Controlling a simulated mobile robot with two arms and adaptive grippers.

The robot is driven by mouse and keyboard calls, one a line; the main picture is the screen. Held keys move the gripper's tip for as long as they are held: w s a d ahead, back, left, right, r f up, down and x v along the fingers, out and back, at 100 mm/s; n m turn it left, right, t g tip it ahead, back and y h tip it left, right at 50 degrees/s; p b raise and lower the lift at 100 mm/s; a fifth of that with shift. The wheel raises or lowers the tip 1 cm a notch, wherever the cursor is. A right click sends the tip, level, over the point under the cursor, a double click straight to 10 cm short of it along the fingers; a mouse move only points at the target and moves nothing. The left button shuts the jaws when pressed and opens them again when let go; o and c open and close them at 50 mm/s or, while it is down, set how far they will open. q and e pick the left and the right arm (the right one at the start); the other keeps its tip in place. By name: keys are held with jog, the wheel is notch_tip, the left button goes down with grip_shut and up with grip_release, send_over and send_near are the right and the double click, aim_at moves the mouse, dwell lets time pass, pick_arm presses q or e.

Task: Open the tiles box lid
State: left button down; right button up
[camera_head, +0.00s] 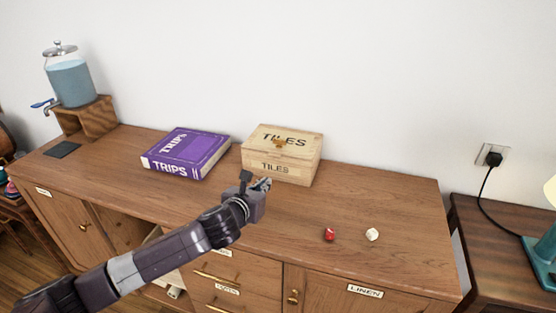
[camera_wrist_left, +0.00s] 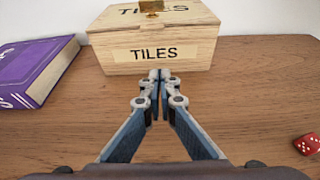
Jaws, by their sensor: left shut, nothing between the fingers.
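The tiles box (camera_head: 283,154) is a pale wooden box marked TILES, with its lid closed. It stands on the sideboard near the wall. My left gripper (camera_head: 264,184) is shut and empty, just in front of the box's front face. In the left wrist view its fingertips (camera_wrist_left: 159,76) meet below the TILES label, low near the base of the box (camera_wrist_left: 112,56). Whether they touch the box I cannot tell. My right gripper is not in view.
A purple TRIPS book (camera_head: 187,152) lies left of the box. A red die (camera_head: 329,234) and a white die (camera_head: 372,234) lie at the right front. A glass drink dispenser (camera_head: 70,80) stands at the far left. The sideboard top (camera_head: 400,195) is clear right of the box.

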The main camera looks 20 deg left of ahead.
aim_at(279, 160)
pick_arm(q)
jog(key=x, duration=0.8)
jog(key=shift+w+d+f, duration=0.1)
jog(key=shift+w, duration=0.15)
jog(key=r, duration=0.1)
jog(key=r+p, duration=0.1)
jog(key=r, duration=0.1)
jog(key=shift+w, duration=0.2)
jog(key=shift+s+r, duration=0.1)
jog(key=shift+r, duration=0.4)
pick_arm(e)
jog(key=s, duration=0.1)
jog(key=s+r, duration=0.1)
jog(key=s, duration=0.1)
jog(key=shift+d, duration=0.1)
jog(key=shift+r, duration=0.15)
